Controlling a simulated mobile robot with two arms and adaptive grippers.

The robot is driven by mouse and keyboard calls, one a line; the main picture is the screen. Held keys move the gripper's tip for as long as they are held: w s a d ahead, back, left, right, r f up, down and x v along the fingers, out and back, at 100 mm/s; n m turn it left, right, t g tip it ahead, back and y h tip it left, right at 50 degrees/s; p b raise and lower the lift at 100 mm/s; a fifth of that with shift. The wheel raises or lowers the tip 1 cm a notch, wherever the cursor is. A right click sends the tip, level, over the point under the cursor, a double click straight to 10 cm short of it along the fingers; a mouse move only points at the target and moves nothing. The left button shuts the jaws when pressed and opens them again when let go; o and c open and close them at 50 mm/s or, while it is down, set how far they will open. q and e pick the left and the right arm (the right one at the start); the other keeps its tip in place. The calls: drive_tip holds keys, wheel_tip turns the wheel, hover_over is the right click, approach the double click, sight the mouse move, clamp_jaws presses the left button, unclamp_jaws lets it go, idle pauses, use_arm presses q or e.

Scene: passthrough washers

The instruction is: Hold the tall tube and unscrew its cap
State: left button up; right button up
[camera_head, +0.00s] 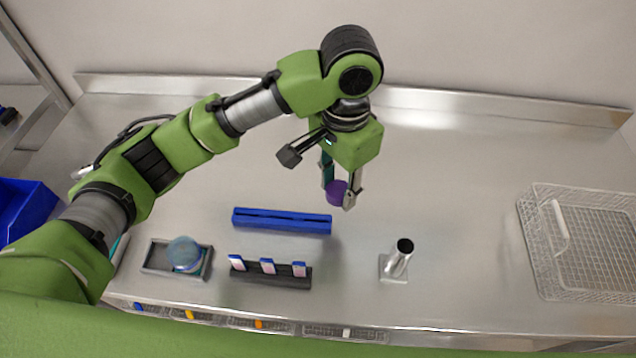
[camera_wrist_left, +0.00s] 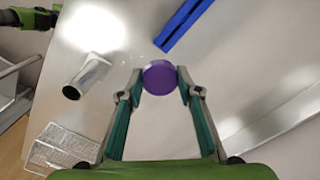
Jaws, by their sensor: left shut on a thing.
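My left gripper (camera_head: 339,194) is shut on a round purple cap (camera_head: 336,190), held above the steel table behind the metal holder. In the left wrist view the purple cap (camera_wrist_left: 159,77) sits between the two fingertips, its round face toward the camera. I cannot make out a tube body under the cap in either view. The upright metal holder (camera_head: 398,259) on a square base has a dark open top, and I see no tube in it. A green and dark part of my right arm (camera_wrist_left: 32,18) shows at the left wrist view's top left corner; its jaws are unclear.
A long blue slotted bar (camera_head: 282,221) lies left of the holder. In front of it is a black rack (camera_head: 270,275) with three white-and-blue pieces. A grey tray (camera_head: 156,257) holds a round blue container. A wire basket (camera_head: 583,243) stands at right. The table's back is clear.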

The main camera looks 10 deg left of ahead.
use_arm(q)
drive_tip(key=w+a+f, duration=0.2)
drive_tip(key=w+a, duration=0.1)
drive_tip(key=w, duration=0.1)
drive_tip(key=p, duration=0.2)
hover_over(311, 194)
drive_tip(key=s, duration=0.1)
drive_tip(key=f, duration=0.2)
drive_tip(key=d+f, duration=0.1)
drive_tip(key=f, duration=0.1)
drive_tip(key=shift+s, duration=0.15)
drive_tip(key=shift+w+a+f, duration=0.25)
drive_tip(key=shift+w+f, duration=0.1)
drive_tip(key=shift+f, duration=0.2)
drive_tip(key=f, duration=0.2)
drive_tip(key=f+p, duration=0.1)
drive_tip(key=shift+w+a, duration=0.2)
drive_tip(key=shift+a, duration=0.05)
drive_tip(key=shift+f, duration=0.4)
drive_tip(key=shift+f, duration=0.1)
drive_tip(key=o, duration=1.2)
